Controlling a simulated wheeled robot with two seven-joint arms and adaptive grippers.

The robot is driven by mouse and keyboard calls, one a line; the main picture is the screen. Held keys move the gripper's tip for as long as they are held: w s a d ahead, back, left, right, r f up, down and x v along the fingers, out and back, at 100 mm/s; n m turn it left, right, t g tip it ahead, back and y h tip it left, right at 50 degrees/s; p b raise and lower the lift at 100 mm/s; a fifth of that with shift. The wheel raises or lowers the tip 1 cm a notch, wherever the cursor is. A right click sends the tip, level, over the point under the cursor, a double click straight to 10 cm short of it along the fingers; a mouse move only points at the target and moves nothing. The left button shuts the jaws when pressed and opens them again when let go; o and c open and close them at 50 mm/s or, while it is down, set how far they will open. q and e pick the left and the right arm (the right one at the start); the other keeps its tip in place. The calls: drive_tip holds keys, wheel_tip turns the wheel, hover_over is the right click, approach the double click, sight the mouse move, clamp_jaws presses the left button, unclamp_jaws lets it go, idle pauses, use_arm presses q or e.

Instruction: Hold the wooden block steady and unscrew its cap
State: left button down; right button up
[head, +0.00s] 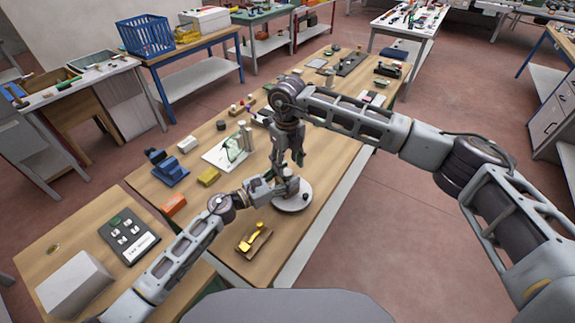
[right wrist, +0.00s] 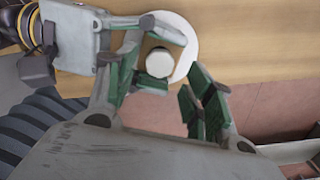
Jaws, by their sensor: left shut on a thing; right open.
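A pale round cap (right wrist: 159,63) shows from above in the right wrist view, over a white round base (right wrist: 185,38). In the head view the white base (head: 292,206) stands near the table's right edge. My left gripper (head: 285,187) comes in low from the left and is shut on the block; its fingers also show around it in the right wrist view (right wrist: 150,50). My right gripper (head: 288,164) points down from above and is open.
A yellow object in a wooden tray (head: 241,246) lies in front of the base. An orange block (head: 174,205), a yellow block (head: 209,177), a blue stand (head: 170,172) and a white sheet (head: 217,158) lie to the left. The table's right edge is close.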

use_arm(q)
drive_tip(key=shift+c, duration=2.4)
unclamp_jaws()
drive_tip(key=v, duration=1.2)
drive_tip(key=shift+o, duration=0.2)
